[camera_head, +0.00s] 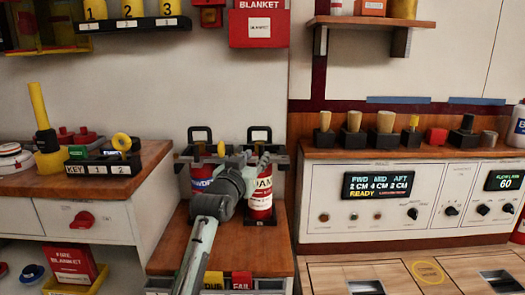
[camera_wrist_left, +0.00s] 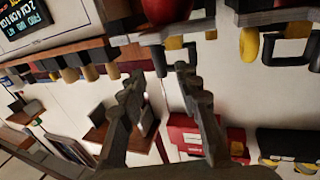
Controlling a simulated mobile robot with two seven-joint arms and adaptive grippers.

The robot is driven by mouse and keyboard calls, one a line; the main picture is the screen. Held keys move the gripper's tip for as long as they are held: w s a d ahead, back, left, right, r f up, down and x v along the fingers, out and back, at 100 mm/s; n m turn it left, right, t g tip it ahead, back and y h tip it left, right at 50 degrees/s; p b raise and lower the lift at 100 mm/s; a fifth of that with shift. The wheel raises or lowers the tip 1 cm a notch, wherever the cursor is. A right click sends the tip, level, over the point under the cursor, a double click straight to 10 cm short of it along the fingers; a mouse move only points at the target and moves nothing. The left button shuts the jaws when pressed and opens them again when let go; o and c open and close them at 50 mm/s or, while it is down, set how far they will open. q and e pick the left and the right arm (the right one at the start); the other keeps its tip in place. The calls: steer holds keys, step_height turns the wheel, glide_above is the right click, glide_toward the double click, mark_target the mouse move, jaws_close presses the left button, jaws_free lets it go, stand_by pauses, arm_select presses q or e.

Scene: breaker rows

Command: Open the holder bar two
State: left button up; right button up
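The holder (camera_head: 280,158) stands on a wooden counter and carries two bottles. The left bottle (camera_head: 201,178) is blue, white and red, and the right bottle (camera_head: 261,192) is red and white. Two black loop-shaped bars stand upright behind them: a left bar (camera_head: 200,130) and a right bar (camera_head: 259,129), presumably bar two. My left gripper (camera_head: 252,160) is in front of the right bar. In the left wrist view, turned upside down, my left gripper (camera_wrist_left: 157,77) is open and empty. The right bar (camera_wrist_left: 160,46) shows near its fingertips; contact is unclear. My right gripper is not in view.
A control panel (camera_head: 335,223) stands right of the holder, with several stoppers on its ledge. A red blanket box (camera_head: 259,28) hangs above.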

mark_target(260, 152)
arm_select(q)
steer(key=shift+x, duration=2.65)
jaws_close()
